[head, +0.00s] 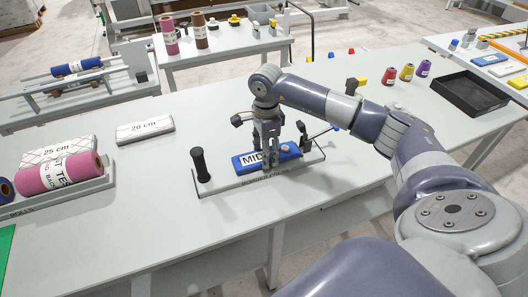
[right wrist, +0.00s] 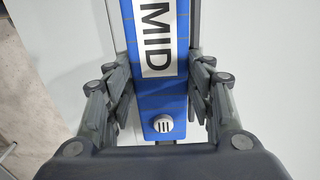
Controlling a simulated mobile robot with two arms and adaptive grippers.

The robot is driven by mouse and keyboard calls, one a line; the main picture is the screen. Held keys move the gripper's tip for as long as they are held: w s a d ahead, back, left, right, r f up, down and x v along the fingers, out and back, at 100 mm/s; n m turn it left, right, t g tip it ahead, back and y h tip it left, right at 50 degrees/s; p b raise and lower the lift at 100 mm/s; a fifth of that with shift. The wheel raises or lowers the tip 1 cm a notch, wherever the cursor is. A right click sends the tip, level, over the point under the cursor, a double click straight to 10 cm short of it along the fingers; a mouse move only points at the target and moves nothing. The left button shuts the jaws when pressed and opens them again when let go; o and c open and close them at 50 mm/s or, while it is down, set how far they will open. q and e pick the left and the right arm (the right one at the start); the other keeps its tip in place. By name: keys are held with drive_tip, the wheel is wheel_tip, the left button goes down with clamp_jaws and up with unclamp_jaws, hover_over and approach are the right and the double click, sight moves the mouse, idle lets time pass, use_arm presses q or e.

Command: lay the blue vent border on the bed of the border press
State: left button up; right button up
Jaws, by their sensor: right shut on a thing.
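The blue vent border (head: 253,159) is a long strip with a white "MID" label and a round slotted white vent near one end. My right gripper (head: 271,164) is shut on it, pointing down. In the right wrist view the border (right wrist: 160,96) runs between the two fingers, with the vent close to the palm. The border is over the border press (head: 221,185), a flat grey base with a black upright handle at its left. I cannot tell whether the border touches the bed; the gripper hides part of both. My left gripper is not in view.
White rulers marked 20 cm (head: 145,130) and 25 cm lie left on the table. A rack (head: 70,198) with a pink roll stands at the left front. Small coloured spools (head: 406,73) and a black tray (head: 468,95) are at the right.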

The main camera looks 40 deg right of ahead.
idle(0.4)
drive_tip(key=o, duration=1.2)
drive_tip(key=shift+c, duration=0.2)
drive_tip(key=shift+r, duration=0.1)
wheel_tip(320, 180, up, 12)
